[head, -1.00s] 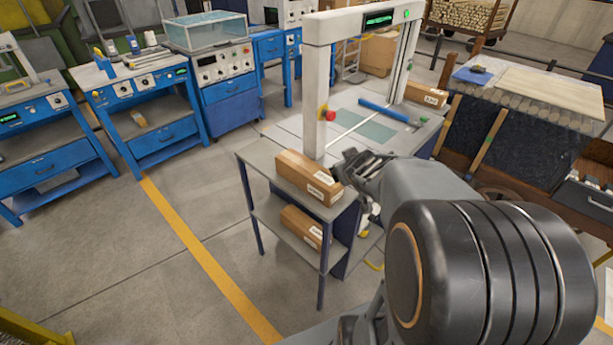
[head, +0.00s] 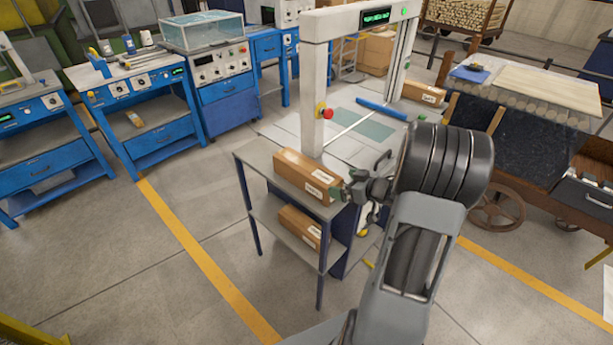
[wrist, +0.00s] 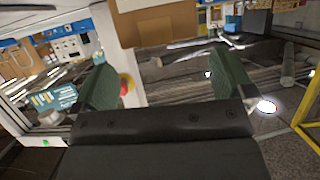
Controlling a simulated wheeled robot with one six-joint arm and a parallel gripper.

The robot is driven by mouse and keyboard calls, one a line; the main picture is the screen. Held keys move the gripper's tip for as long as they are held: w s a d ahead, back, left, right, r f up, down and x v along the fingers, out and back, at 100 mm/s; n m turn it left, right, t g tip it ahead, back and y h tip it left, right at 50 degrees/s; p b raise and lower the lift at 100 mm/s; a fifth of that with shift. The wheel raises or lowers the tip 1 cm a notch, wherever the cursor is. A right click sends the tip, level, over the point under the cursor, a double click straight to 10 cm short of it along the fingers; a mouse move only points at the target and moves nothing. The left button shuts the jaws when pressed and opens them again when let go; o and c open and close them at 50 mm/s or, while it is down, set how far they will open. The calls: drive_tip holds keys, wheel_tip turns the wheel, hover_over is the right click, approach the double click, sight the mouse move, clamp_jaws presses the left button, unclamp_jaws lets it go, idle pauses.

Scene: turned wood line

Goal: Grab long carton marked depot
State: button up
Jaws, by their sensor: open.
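A long brown carton (head: 303,175) with white labels lies on the top shelf of a small blue-legged stand. A second long carton (head: 301,227) lies on the lower shelf. The label words are too small to read, so I cannot tell which is marked depot. My gripper (head: 341,193) is at the right end of the upper carton; I cannot tell whether it touches. In the wrist view, the two green fingers of my gripper (wrist: 165,80) are wide apart with nothing held between them. A brown carton face (wrist: 158,25) shows beyond them at the top.
The stand's grey top (head: 256,160) adjoins a table with a white gantry (head: 311,90) and red button (head: 328,114). Another carton (head: 424,93) lies at that table's back right. Blue workbenches (head: 150,105) stand left.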

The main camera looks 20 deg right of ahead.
sight(326, 178)
drive_tip(key=shift+x, duration=3.7)
drive_tip(key=shift+r, duration=0.2)
drive_tip(key=c, duration=1)
drive_tip(key=shift+r, duration=0.1)
drive_tip(key=shift+c, duration=0.4)
drive_tip(key=shift+r, duration=0.1)
